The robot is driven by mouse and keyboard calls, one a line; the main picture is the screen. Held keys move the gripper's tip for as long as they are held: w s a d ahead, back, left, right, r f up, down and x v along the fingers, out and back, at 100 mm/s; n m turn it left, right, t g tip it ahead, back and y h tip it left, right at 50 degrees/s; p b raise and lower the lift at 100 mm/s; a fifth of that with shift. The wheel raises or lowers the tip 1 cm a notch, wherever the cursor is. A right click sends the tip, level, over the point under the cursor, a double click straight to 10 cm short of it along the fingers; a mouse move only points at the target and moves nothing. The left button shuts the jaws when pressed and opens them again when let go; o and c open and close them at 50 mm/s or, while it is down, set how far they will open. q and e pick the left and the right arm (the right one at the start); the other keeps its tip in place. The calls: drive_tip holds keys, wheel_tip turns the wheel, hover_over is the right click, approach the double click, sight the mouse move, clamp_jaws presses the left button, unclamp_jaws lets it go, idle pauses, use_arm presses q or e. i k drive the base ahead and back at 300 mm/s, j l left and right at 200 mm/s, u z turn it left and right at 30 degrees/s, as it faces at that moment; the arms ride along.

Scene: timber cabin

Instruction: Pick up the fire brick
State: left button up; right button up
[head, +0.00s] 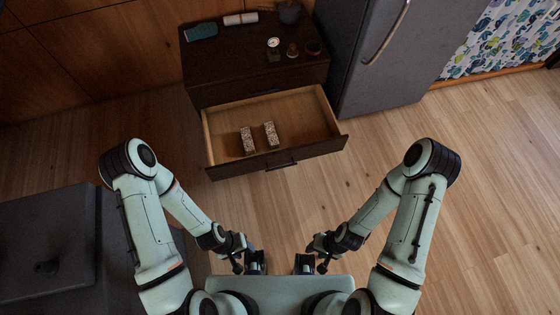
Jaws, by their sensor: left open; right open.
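Two speckled grey-brown blocks that look like fire bricks lie in the open drawer (300,104) of a dark wooden cabinet. The left brick (248,140) and the right brick (270,134) sit near the drawer's front panel, side by side with a small gap. I cannot tell which one the task means. My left gripper (256,262) and my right gripper (304,263) are low in the view, close to my body and well short of the drawer. Both are open and apart from the bricks.
The cabinet top (225,58) holds a teal case (201,31), a white roll (240,19), a small dial (273,43) and other small items. A grey fridge (385,70) stands at right. A dark unit (45,250) is at lower left. Wooden floor (490,200) is clear at right.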

sight(248, 146)
drive_tip(key=i+j, duration=0.1)
drive_tip(key=i, duration=0.2)
drive_tip(key=i+u, duration=0.65)
drive_tip(key=i, duration=0.2)
drive_tip(key=u, duration=0.9)
